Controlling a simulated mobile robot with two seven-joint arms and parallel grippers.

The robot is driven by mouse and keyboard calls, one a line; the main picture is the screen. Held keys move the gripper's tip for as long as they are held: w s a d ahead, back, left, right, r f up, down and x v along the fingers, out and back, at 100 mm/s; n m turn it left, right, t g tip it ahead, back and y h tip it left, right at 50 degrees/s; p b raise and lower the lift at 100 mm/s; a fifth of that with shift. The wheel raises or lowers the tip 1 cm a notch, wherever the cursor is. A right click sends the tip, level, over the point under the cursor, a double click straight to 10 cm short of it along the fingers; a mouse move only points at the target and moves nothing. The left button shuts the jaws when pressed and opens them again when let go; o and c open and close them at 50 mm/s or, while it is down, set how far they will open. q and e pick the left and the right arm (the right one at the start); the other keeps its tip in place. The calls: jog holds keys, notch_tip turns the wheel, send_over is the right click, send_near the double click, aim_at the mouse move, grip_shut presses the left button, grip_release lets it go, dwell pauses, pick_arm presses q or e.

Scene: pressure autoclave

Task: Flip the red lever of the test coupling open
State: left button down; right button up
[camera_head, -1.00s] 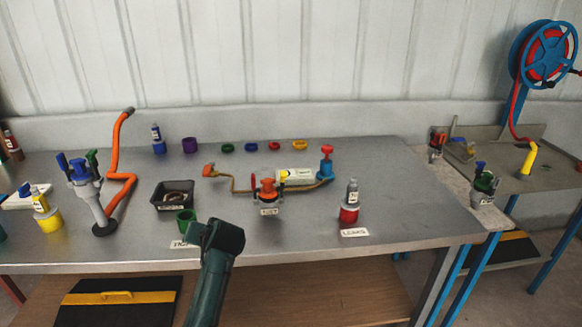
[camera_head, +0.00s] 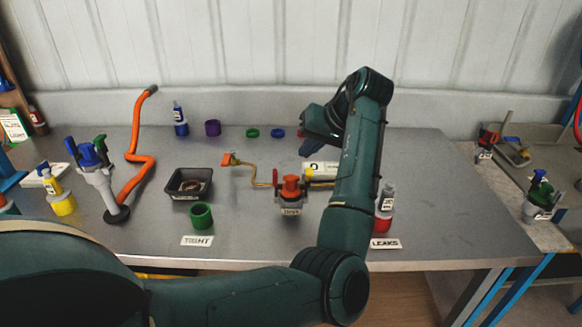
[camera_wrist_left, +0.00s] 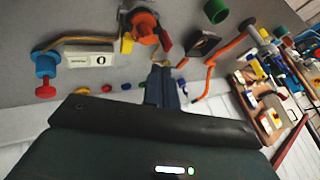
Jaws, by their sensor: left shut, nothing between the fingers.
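The test coupling (camera_head: 291,196) stands upright on the grey bench, grey-bodied with an orange-red top and a label on its front. Its small red lever (camera_head: 275,177) stands up at its left side in the head view. In the left wrist view the coupling (camera_wrist_left: 145,25) is at the top, with the red lever (camera_wrist_left: 165,45) beside it. My left gripper (camera_head: 312,150) is behind the coupling, apart from it, partly hidden by my own arm. Its fingers (camera_wrist_left: 160,72) are shut and empty in the left wrist view, pointing toward the coupling.
A brass hose runs beside the coupling, with a white labelled block (camera_head: 318,170) behind it. A black tray (camera_head: 188,184), a green ring (camera_head: 201,216) and an orange hose (camera_head: 138,160) are left. A red-based bottle (camera_head: 386,205) is right, near the LEAKS label (camera_head: 385,243).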

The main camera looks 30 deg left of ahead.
aim_at(287, 179)
pick_arm(q)
jog(key=p+x, duration=0.1)
jog(key=x, duration=0.9)
pick_arm(e)
jog(key=shift+w+d+r, duration=0.1)
jog(key=shift+d+r, duration=0.05)
jog(key=shift+d, duration=0.1)
